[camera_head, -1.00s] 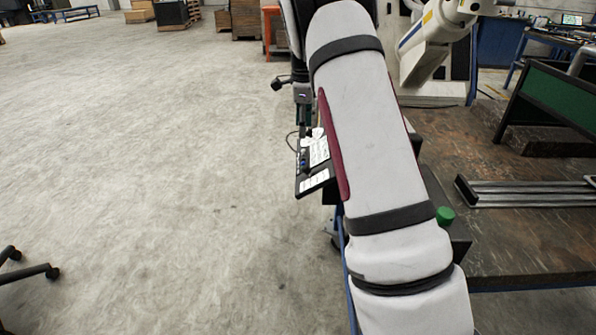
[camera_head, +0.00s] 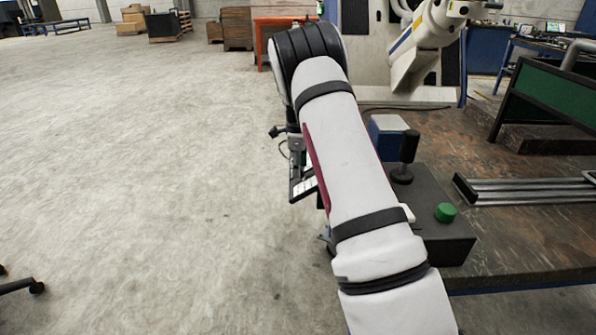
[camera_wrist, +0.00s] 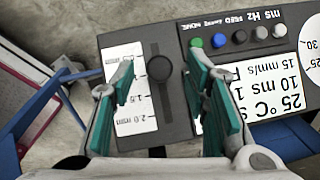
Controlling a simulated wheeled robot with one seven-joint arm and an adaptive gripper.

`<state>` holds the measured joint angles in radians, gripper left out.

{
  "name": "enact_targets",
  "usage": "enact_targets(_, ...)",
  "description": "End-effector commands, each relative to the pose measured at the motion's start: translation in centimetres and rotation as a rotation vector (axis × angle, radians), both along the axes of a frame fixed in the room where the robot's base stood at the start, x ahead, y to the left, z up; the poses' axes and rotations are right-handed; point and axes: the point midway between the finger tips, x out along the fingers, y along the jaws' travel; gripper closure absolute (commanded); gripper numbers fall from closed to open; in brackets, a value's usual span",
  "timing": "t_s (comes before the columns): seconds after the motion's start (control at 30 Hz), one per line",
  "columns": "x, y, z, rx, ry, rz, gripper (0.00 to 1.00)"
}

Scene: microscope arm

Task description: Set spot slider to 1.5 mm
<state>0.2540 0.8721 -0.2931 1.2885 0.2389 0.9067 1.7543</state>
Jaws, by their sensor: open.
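The spot slider has a round black knob (camera_wrist: 158,68) in a dark vertical slot on a control panel (camera_wrist: 176,25). Its white scale strip (camera_wrist: 137,120) reads 1.5 and, lower, 2.0 mm; the upper marks are partly covered. The knob sits above the 1.5 label in the wrist view. My gripper (camera_wrist: 160,72) is open, with one green-padded finger on each side of the knob and visible gaps to both. In the head view a corner of the panel (camera_head: 301,188) shows left of my arm, which hides the slider.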

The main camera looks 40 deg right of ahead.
Motion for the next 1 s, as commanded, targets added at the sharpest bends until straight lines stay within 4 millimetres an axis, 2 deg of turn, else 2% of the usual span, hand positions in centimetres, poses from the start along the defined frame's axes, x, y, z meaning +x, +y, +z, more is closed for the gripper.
enact_targets(0.13,0.1,-0.1,-1.1,0.001,0.001,0.0,0.58)
enact_targets(0.43,0.1,-0.1,-1.2,0.001,0.001,0.0,0.58)
enact_targets(0.47,0.1,-0.1,-1.2,0.001,0.001,0.0,0.6)
enact_targets(0.63,0.1,-0.1,-1.2,0.001,0.001,0.0,0.99)
enact_targets(0.87,0.0,-0.2,-1.1,0.0,0.001,0.0,1.0)
enact_targets(1.0,-0.8,-1.4,0.0,-0.001,0.001,-0.002,1.0)
